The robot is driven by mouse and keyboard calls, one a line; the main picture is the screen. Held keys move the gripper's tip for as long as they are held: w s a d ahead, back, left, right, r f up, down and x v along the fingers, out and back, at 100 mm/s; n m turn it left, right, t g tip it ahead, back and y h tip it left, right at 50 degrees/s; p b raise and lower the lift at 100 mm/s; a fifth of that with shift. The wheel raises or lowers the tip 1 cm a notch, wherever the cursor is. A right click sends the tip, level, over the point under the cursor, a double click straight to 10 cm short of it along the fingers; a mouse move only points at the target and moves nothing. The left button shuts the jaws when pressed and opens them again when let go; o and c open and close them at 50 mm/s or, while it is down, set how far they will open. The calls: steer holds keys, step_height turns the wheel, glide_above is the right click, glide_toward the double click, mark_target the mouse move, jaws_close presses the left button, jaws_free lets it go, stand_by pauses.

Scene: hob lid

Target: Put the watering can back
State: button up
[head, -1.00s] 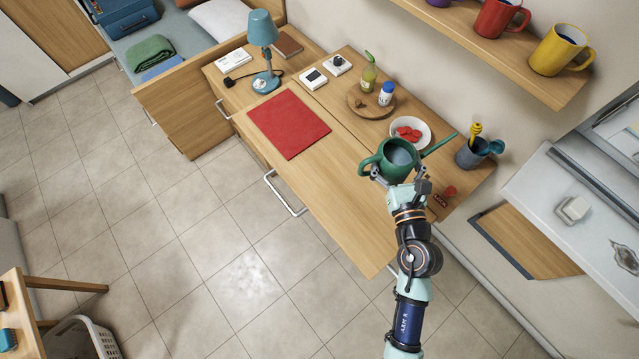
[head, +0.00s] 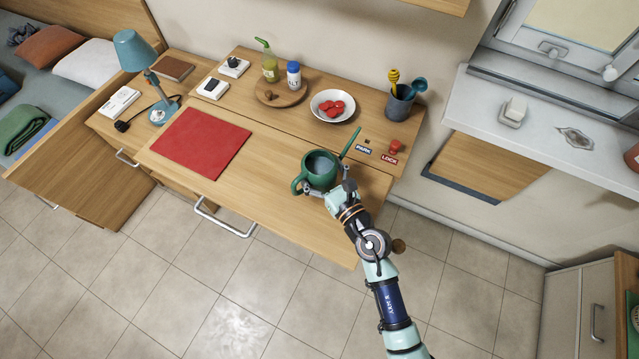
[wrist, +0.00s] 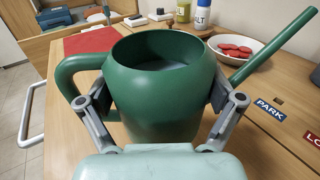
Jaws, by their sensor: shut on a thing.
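The green watering can (head: 321,170) is upright over the front right part of the wooden desk, with its handle to the left and its spout to the upper right. My gripper (head: 331,192) is shut on the can's body. In the wrist view the two fingers (wrist: 163,108) press on either side of the green can (wrist: 150,92), whose open top shows a grey inside. Whether the can's base touches the desk top is hidden by my gripper and the can.
A white bowl with red pieces (head: 333,106), a round wooden tray (head: 281,97) with bottles, and a grey cup of utensils (head: 399,103) stand behind. PARK (head: 363,149) and LOCK (head: 389,159) labels lie right of the spout. A red mat (head: 201,142) lies left. A windowsill (head: 540,130) is at right.

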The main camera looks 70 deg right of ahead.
steer(key=shift+f+b, duration=1.9)
steer(key=shift+f, duration=0.35)
steer(key=o, duration=1.3)
steer(key=shift+r, duration=0.25)
steer(key=v, duration=1.2)
steer(key=shift+a, duration=0.1)
steer(key=shift+w, duration=0.1)
